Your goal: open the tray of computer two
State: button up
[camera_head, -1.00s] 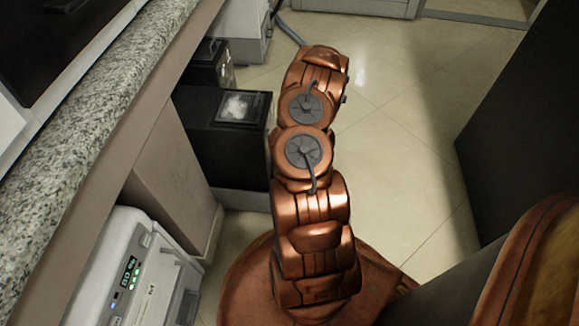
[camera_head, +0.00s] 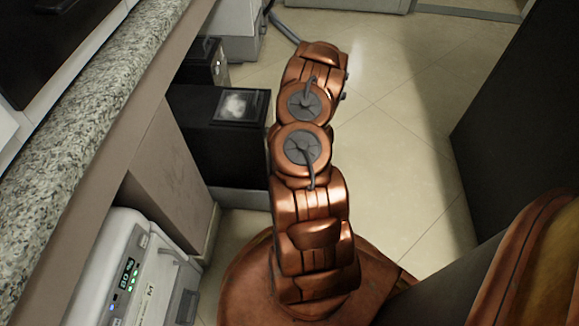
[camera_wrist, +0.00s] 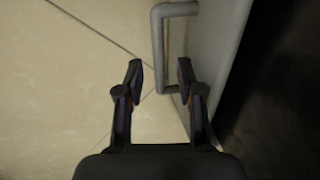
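A black box-shaped computer (camera_head: 225,165) stands on the floor beside the counter in the head view, with a lighter patch on top. A second dark unit (camera_head: 200,65) stands behind it. No label shows which is computer two, and I see no open tray. In the wrist view my gripper (camera_wrist: 160,76) is open and empty. A grey U-shaped bar (camera_wrist: 157,45) on a pale panel (camera_wrist: 210,50) reaches down between the fingertips in the picture. I cannot tell whether the fingers touch it. My gripper is hidden in the head view.
A white machine (camera_head: 150,275) with green lights sits at lower left under the granite counter (camera_head: 75,135). A dark panel (camera_head: 500,130) stands at right. A pale cabinet (camera_head: 228,30) is at the back. Tiled floor (camera_head: 395,130) is clear between them.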

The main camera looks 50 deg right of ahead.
jog(key=shift+r, duration=0.15)
notch_tip(320, 180, up, 12)
jog(key=s+d, duration=0.1)
jog(key=s, duration=0.1)
jog(key=shift+d+f, duration=0.15)
jog(key=shift+f, duration=0.1)
dwell(0.4)
dwell(0.3)
